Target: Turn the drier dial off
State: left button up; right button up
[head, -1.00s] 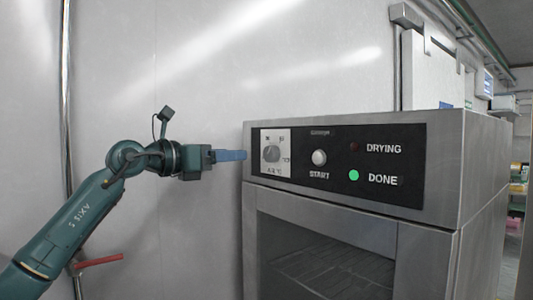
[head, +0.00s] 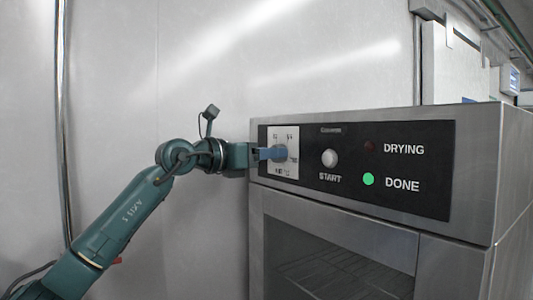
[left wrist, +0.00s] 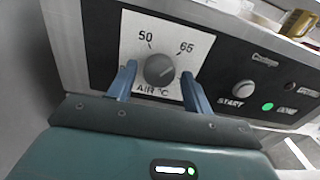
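The drier (head: 480,175) is a steel cabinet with a black control panel (head: 432,168). Its dial is a round grey knob (left wrist: 159,69) on a white plate marked 50, 65 and AIR °C. In the head view the dial is mostly hidden behind my left gripper (head: 277,153). In the left wrist view, my left gripper (left wrist: 158,85) is open, with one blue finger on each side of the knob. A gap shows between the fingers and the knob there; I cannot tell if either touches it. My right gripper is not in view.
Right of the dial are the START button (head: 330,158), a dark DRYING lamp (head: 370,147) and a lit green DONE lamp (head: 368,180). Below is the drier's glass door (head: 335,265). A plain wall (head: 200,60) stands behind my left arm.

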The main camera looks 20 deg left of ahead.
pick_arm(q)
jog(key=c, duration=0.8)
jog(key=shift+o, duration=0.2)
